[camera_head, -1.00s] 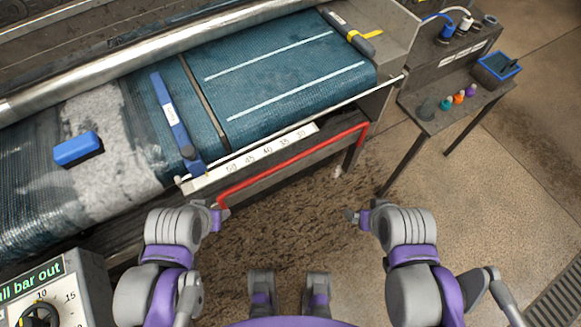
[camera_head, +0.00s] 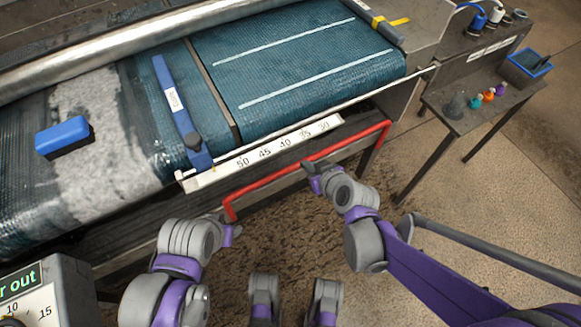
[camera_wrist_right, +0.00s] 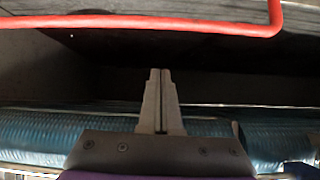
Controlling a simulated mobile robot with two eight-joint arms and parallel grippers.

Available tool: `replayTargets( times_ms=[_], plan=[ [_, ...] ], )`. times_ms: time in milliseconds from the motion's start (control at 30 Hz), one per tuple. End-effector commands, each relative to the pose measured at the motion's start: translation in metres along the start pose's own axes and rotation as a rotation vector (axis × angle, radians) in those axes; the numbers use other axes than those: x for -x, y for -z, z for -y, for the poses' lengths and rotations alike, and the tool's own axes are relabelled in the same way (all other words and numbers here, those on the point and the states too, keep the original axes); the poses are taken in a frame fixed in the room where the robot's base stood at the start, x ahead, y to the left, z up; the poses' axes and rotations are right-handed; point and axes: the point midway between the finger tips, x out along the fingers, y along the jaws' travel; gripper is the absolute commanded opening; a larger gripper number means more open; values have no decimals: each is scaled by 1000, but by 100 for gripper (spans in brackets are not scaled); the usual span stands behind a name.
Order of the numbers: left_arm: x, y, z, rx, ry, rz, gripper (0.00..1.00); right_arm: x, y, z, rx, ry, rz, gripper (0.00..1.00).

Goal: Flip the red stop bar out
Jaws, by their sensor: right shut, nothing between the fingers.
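The red stop bar (camera_head: 268,179) is a long bent rod along the front of the machine, below the white number scale (camera_head: 285,146). It also spans the top of the right wrist view (camera_wrist_right: 140,22), with its bent end at the right. My right gripper (camera_head: 306,167) is just below the bar's middle in the head view. In the right wrist view its fingers (camera_wrist_right: 160,73) are closed together and empty, with a visible gap between their tips and the bar. My left gripper (camera_head: 224,219) is near the bar's left end; its fingers are too small to judge.
A teal belt (camera_head: 300,65) with white stripes lies above the bar. A side table (camera_head: 465,122) with small bottles stands right. A dial box (camera_head: 45,290) is at lower left.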

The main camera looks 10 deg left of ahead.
Motion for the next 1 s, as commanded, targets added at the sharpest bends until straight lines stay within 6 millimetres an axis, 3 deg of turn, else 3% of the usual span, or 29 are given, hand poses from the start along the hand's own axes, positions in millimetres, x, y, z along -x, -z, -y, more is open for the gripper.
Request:
replayTargets(
  times_ms=[33, 200, 733, 867, 1000],
  plan=[
    [-10, -3, 0, 0, 0, 4, 50, -19, -5, 3, 14, 9, -20, 0],
    [-21, -6, 0, 0, 0, 7, 50, -47, -8, 10, 49, 22, -70, 0],
    [-23, -7, 0, 0, 0, 8, 50, -57, -7, 12, 58, 24, -85, 0],
    [-28, -8, 0, 0, 0, 10, 50, -72, -7, 12, 58, 25, -84, 0],
    [-36, -11, 0, 0, 0, 12, 50, -100, -5, 13, 58, 26, -83, 0]
  ],
)
